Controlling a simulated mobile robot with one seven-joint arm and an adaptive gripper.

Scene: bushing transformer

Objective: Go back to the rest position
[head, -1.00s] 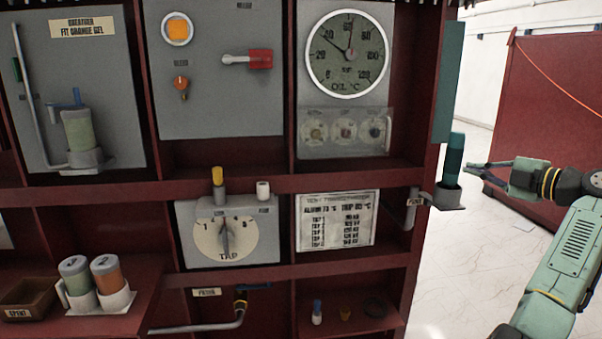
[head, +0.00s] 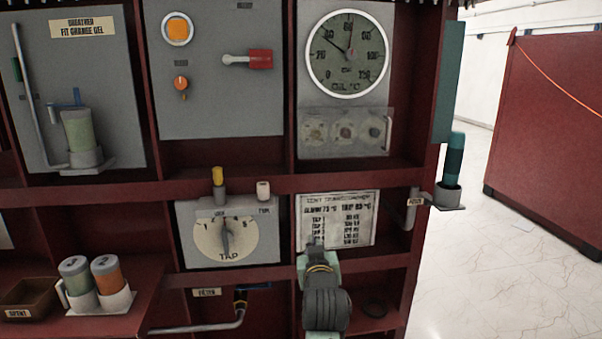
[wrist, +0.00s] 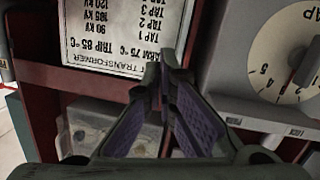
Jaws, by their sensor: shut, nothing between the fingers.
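My gripper (head: 311,243) is in the lower middle right of the head view, in front of the alarm and trip label (head: 352,215). In the wrist view my gripper (wrist: 165,72) points at the panel, with its purple-padded fingers together at the tips and nothing between them. The label (wrist: 125,35) shows upside down behind the fingers there. My arm hides part of the small shelf below the label.
The tap dial (head: 226,240) is left of my gripper. A teal cylinder (head: 454,155) stands in a side holder at the cabinet's right edge. Two canisters (head: 107,274) and a brown tray (head: 30,294) are at lower left. Open floor (head: 500,270) lies right.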

